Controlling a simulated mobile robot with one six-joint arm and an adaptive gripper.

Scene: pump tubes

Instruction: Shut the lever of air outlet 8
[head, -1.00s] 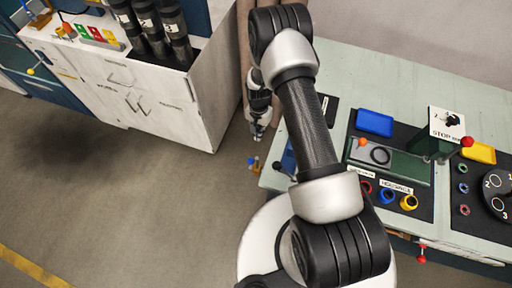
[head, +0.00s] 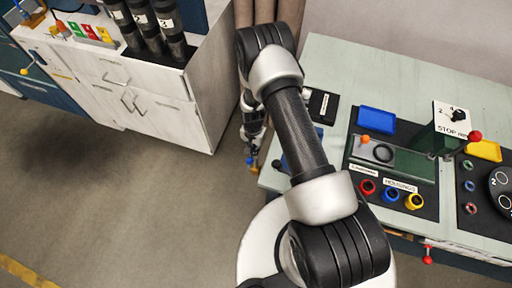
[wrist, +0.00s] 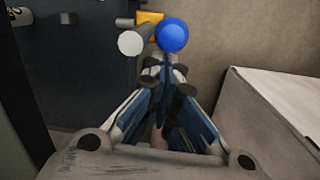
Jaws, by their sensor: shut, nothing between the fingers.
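An air outlet fitting shows in the wrist view, with a blue ball knob (wrist: 172,36), a pale round-ended cylinder (wrist: 131,42) and a yellow-orange block (wrist: 150,18). It sticks out beside a dark panel (wrist: 75,85). I cannot read a number 8 on it. My gripper (wrist: 165,66) is shut and empty, its fingertips just below the blue knob in the picture; I cannot tell whether they touch it. In the head view the fitting (head: 253,163) is small, at the bench's left end, with my gripper (head: 252,148) right at it.
The pale green bench (head: 345,60) carries blue and yellow trays and a STOP box (head: 452,120) with a red-knobbed lever. A white cabinet (head: 150,95) with black cylinders stands to the left. Grey floor lies open between them.

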